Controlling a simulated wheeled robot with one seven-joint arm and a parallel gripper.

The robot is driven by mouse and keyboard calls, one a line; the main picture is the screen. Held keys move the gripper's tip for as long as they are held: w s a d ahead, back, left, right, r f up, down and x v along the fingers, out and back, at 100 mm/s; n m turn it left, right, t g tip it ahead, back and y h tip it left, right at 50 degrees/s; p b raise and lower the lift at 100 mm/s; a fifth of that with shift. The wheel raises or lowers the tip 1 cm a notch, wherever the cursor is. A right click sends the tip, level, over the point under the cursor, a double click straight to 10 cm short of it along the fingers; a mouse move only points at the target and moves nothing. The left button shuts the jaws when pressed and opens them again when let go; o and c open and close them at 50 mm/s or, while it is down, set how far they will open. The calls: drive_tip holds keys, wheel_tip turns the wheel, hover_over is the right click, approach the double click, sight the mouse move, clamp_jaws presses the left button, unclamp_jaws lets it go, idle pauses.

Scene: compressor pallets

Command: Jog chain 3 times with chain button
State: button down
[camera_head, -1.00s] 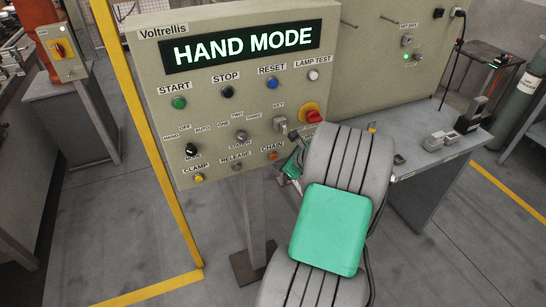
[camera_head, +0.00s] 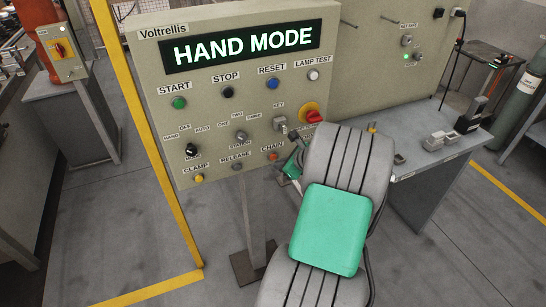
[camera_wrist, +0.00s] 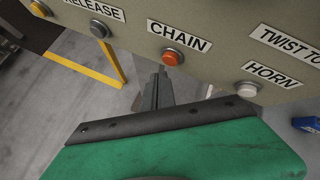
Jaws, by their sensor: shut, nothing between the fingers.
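The orange chain button (camera_wrist: 173,57) sits below its CHAIN label in the wrist view. It also shows low on the panel in the head view (camera_head: 273,156). My gripper (camera_wrist: 161,72) is shut and empty, its dark fingers pointing up just below the chain button in the wrist picture. A small gap shows in the picture between fingertips and button; contact is not visible. In the head view my arm hides most of the gripper. The display (camera_head: 243,46) reads HAND MODE.
The grey release button (camera_wrist: 99,29) is left of the chain button, and the white horn button (camera_wrist: 247,89) is right. A red emergency knob (camera_head: 313,116) sits above my wrist. A yellow post (camera_head: 150,140) stands left of the panel. A grey bench (camera_head: 440,150) stands at right.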

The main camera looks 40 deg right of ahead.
drive_tip(key=shift+w+d, duration=0.1)
drive_tip(key=shift+w, duration=0.3)
drive_tip(key=shift+w+d+p, duration=0.15)
drive_tip(key=shift+w+p, duration=0.15)
drive_tip(key=shift+w, duration=0.2)
idle(0.6)
drive_tip(key=shift+s+a+p, duration=0.3)
drive_tip(key=shift+s+p, duration=0.25)
drive_tip(key=shift+s, duration=0.4)
drive_tip(key=s+p, duration=0.1)
drive_tip(key=s, duration=0.1)
drive_tip(key=s+a+p, duration=0.1)
drive_tip(key=s+p, duration=0.1)
drive_tip(key=s, duration=0.1)
drive_tip(key=shift+s+a, duration=0.35)
